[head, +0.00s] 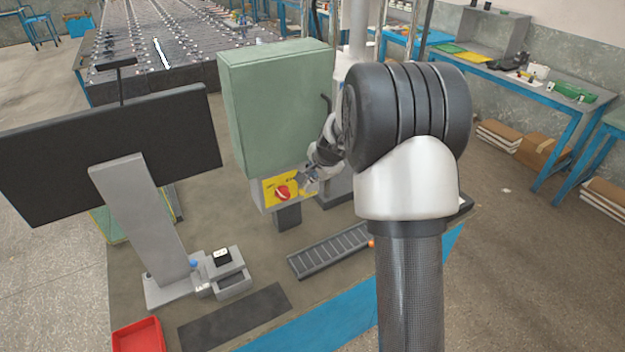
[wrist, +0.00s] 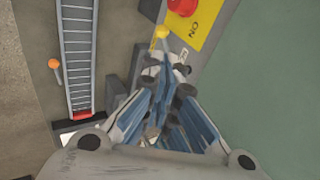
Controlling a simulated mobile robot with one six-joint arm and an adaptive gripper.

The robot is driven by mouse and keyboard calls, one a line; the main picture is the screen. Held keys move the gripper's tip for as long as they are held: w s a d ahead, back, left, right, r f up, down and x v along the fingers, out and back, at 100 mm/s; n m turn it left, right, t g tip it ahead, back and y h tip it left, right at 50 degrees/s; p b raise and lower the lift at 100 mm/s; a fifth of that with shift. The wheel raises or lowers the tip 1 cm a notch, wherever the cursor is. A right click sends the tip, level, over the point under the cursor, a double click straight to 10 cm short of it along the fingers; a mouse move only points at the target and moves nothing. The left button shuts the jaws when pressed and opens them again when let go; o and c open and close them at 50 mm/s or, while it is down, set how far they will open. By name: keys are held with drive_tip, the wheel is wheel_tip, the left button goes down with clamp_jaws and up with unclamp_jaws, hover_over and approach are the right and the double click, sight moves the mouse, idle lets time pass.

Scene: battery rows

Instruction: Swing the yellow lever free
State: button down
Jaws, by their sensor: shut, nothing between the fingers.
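The yellow lever's round knob (wrist: 162,32) shows in the wrist view, beside the corner of a yellow panel (wrist: 208,22). My gripper (wrist: 168,75) is shut and empty, with its fingertips just below the knob in the picture. I cannot tell whether they touch the lever, and its lower part is mostly hidden behind the fingers. In the head view my gripper (head: 309,181) is at the right side of the yellow panel (head: 270,186), below the green cabinet (head: 275,110). I cannot make out the lever clearly there.
A red knob (head: 283,193) is on the yellow panel. A roller track (head: 330,250) lies below, with an orange-knobbed lever (wrist: 54,65) beside it. A monitor (head: 110,150) stands left. A red tray (head: 138,336) sits at the front. Open floor is at right.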

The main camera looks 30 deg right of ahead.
sight(306, 186)
drive_tip(key=a+b+x, duration=0.1)
drive_tip(key=b+x, duration=0.1)
drive_tip(key=x, duration=1)
drive_tip(key=shift+d+f, duration=0.3)
drive_tip(key=shift+d, duration=0.15)
drive_tip(key=shift+w, duration=0.1)
